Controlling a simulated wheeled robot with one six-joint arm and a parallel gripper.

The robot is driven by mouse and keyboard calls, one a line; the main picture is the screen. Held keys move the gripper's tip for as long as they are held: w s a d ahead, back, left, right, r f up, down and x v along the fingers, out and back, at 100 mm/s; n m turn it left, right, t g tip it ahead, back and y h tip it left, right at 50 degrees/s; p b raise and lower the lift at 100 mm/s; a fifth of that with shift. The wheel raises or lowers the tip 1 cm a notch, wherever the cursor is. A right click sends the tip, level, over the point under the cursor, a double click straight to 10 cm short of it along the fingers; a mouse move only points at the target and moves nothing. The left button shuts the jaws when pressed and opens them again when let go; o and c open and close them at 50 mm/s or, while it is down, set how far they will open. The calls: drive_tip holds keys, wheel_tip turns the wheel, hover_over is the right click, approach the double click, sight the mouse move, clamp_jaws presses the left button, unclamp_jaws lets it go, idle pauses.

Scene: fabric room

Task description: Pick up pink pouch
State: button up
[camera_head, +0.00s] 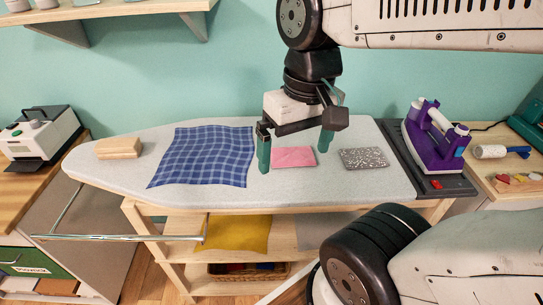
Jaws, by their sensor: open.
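The pink pouch (294,157) lies flat on the grey ironing board (250,200), right of the blue checked cloth. My gripper (294,158) is open and points down over the pouch. One finger shows at the pouch's left edge and the other near its upper right corner. The fingers look empty. From this view I cannot tell how high the fingertips are above the board.
A blue checked cloth (205,155) and a wooden block (118,148) lie to the left on the board. A speckled grey pouch (363,158) lies close on the right. A purple iron (435,135) stands at the board's right end. Yellow cloth (238,233) is on the shelf below.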

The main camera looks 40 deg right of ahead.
drive_tip(key=w+d+f+m+g+y, duration=0.2)
drive_tip(key=w+d+f+m+y, duration=0.15)
drive_tip(key=w+m, duration=0.25)
drive_tip(key=m+t+y, duration=0.8)
drive_tip(key=m, duration=0.9)
approach(296, 154)
drive_tip(key=shift+s+a+h, duration=0.25)
drive_tip(key=shift+a, duration=0.25)
drive_tip(key=shift+w+a+f, duration=0.15)
drive_tip(key=shift+a+f, duration=0.05)
drive_tip(key=shift+f, duration=0.05)
drive_tip(key=x, duration=0.7)
drive_tip(key=shift+w+r, duration=0.2)
drive_tip(key=shift+w, duration=0.05)
drive_tip(key=shift+c, duration=0.3)
drive_tip(key=c, duration=1)
